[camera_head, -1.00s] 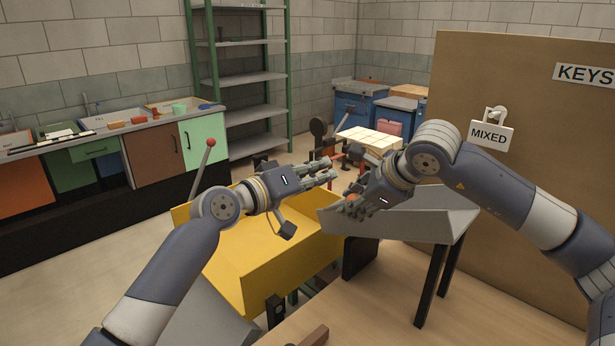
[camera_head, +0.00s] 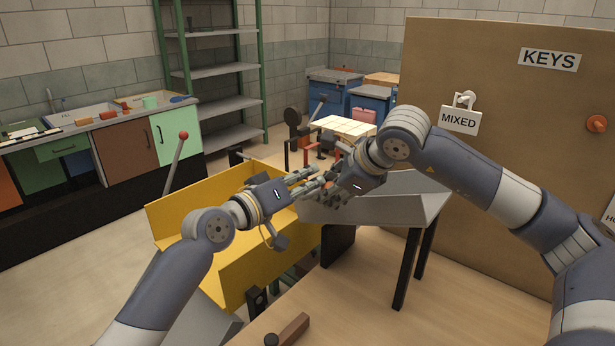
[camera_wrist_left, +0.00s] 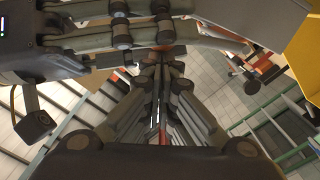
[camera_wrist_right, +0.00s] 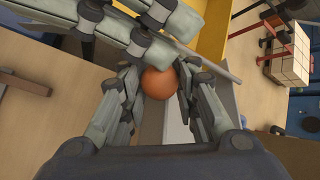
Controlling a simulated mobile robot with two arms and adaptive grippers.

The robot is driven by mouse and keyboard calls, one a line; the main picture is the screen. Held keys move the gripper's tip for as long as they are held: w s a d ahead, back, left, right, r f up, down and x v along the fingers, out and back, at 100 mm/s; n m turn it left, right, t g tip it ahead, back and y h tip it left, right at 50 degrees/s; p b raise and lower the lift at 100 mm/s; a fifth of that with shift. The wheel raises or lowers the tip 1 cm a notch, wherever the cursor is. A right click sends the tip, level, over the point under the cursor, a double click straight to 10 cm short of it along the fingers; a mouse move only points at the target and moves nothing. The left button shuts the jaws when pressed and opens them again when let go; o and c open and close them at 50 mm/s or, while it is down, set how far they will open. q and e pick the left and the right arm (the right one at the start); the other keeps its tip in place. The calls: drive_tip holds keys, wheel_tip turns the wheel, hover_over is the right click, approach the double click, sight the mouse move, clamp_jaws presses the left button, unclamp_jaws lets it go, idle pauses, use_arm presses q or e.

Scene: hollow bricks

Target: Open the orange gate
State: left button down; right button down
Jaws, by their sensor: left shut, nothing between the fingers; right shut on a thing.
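An orange ball-shaped knob (camera_wrist_right: 158,83) sits between the fingers of my right gripper (camera_wrist_right: 150,78), which is shut on it. I cannot tell how the knob joins the gate, as the fingers hide that part. In the head view my right gripper (camera_head: 318,196) is over the left end of the grey sloped tray (camera_head: 418,190). My left gripper (camera_head: 322,178) is shut and empty, its fingers crossing close to the right gripper's fingers. Its fingers also show in the left wrist view (camera_wrist_left: 160,62). I cannot tell whether the two grippers touch.
A yellow trough (camera_head: 225,262) lies under my left arm, with a red-tipped lever (camera_head: 177,160) behind it. A brown board (camera_head: 480,70) with a MIXED tag (camera_head: 459,121) and another orange knob (camera_head: 596,123) stands at right. A wooden-handled tool (camera_head: 292,331) lies on the near bench.

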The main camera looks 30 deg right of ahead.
drive_tip(key=shift+r, duration=0.15)
drive_tip(key=c, duration=1.3)
unclamp_jaws()
drive_tip(key=shift+o, duration=0.4)
drive_tip(key=shift+s+d, duration=0.1)
drive_tip(key=shift+s, duration=0.05)
